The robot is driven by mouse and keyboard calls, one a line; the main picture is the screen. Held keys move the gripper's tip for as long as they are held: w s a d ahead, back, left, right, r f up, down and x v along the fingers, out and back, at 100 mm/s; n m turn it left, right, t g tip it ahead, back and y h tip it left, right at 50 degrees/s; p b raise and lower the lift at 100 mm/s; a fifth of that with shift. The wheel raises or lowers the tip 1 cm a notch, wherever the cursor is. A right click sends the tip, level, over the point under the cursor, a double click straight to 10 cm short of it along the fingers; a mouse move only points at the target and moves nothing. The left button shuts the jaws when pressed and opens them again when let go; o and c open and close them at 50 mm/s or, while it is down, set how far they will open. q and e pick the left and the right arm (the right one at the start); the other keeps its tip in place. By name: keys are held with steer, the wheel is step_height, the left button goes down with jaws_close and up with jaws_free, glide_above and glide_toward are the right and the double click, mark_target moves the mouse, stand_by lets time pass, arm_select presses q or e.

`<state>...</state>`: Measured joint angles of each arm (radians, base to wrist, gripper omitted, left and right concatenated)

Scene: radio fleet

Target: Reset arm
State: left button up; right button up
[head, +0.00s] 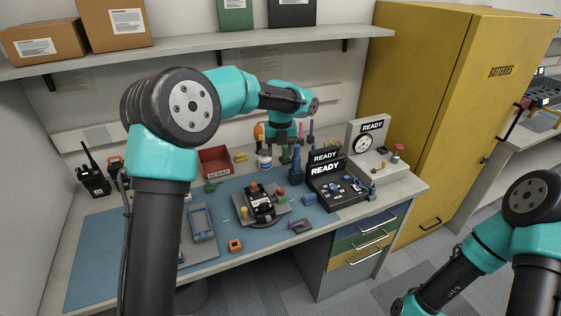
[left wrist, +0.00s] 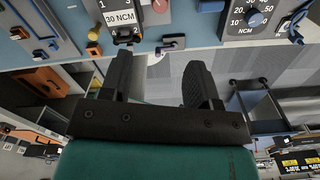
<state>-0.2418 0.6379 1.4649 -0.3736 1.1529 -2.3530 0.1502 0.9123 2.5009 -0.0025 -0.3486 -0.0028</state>
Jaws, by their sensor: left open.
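My left arm rises in front of the bench, bends at its elbow and reaches over the back of the bench in the head view. My left gripper (head: 290,153) hangs there, small and partly hard to make out against the tools. In the left wrist view its two dark fingers (left wrist: 157,65) stand apart with nothing between them; the bench edge and grey floor show beyond. My right arm (head: 485,250) is at the lower right, off the bench, folded down towards the bottom edge. Its jaws are outside the frame.
A blue mat (head: 95,265) covers the bench, with a black device on a grey fixture (head: 282,217) and an orange part (head: 235,246). A red scrap bin (head: 214,161), READY unit (head: 337,190) and gauge stand (head: 357,143) stand behind. A yellow cabinet (head: 425,110) borders the right.

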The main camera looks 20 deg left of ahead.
mark_target(280, 189)
arm_select(q)
steer(key=shift+r, duration=0.45)
steer(key=shift+f, duration=0.15)
step_height(280, 189, down, 15)
steer(key=shift+r, duration=0.1)
stand_by(0.6)
steer(key=shift+r, duration=0.1)
steer(key=shift+f, duration=1.35)
steer(key=n, duration=0.4)
steer(key=shift+n, duration=3)
stand_by(0.5)
